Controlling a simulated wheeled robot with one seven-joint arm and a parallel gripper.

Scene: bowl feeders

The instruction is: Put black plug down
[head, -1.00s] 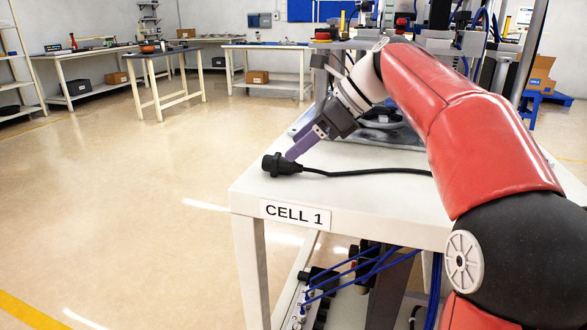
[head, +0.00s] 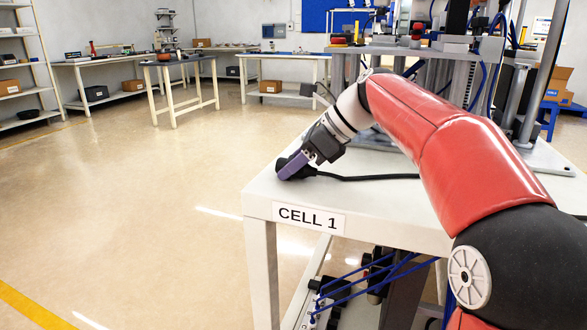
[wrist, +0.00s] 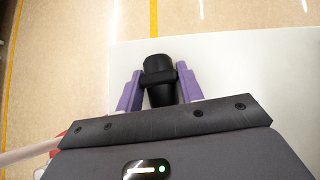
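The black plug (wrist: 158,68) lies near the left corner of the white table (head: 262,190), marked CELL 1, with its black cable (head: 372,178) running right across the top. My gripper (head: 288,174) is down at the plug, its purple fingers partly covering it in the head view. In the wrist view, my gripper (wrist: 160,82) has one finger on each side of the plug, close to its wider collar. I cannot tell whether the fingers press on it.
The table edge and its CELL 1 label (head: 308,217) are close to the plug. Grey fixture posts (head: 470,90) stand at the back right of the table. Open floor (head: 130,210) lies to the left, with workbenches (head: 187,85) beyond.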

